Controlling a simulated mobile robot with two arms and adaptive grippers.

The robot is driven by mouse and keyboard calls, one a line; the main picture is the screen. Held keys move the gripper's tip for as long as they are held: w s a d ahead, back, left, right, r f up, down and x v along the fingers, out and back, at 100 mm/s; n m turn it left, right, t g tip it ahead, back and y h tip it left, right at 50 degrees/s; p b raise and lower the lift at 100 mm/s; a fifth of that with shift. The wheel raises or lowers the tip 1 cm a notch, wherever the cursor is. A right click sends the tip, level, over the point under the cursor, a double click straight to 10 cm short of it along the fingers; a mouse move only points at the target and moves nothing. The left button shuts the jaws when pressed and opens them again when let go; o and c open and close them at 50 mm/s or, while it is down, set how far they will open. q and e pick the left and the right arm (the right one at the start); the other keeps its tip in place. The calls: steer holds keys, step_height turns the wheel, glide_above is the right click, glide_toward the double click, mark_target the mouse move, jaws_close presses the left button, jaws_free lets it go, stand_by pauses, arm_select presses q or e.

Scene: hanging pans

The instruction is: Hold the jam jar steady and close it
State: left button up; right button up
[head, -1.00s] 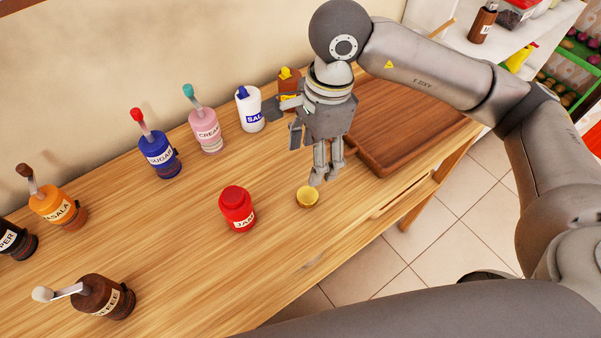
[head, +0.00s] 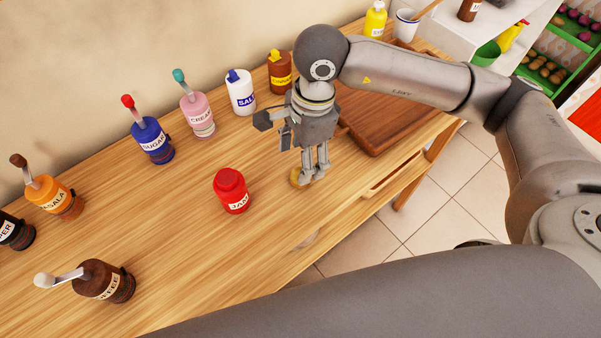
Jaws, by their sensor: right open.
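The red jam jar (head: 231,191), labelled JAM, stands upright on the wooden table. Nothing holds the jar. My left gripper is out of view.
Several labelled jars line the back of the table, among them sugar (head: 152,141), cream (head: 197,114) and salt (head: 241,93). A wooden tray (head: 388,130) lies behind my right gripper. The table around the jam jar is clear.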

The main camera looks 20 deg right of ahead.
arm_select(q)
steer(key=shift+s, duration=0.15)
arm_select(e)
steer(key=shift+f, duration=0.15)
steer(key=f+p, duration=0.1)
steer(key=f, duration=0.3)
steer(key=shift+s+f+p, duration=0.2)
steer(key=shift+p, duration=0.15)
steer(key=shift+f, duration=0.3)
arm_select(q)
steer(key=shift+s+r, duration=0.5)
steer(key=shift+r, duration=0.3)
arm_select(e)
steer(key=c, duration=0.8)
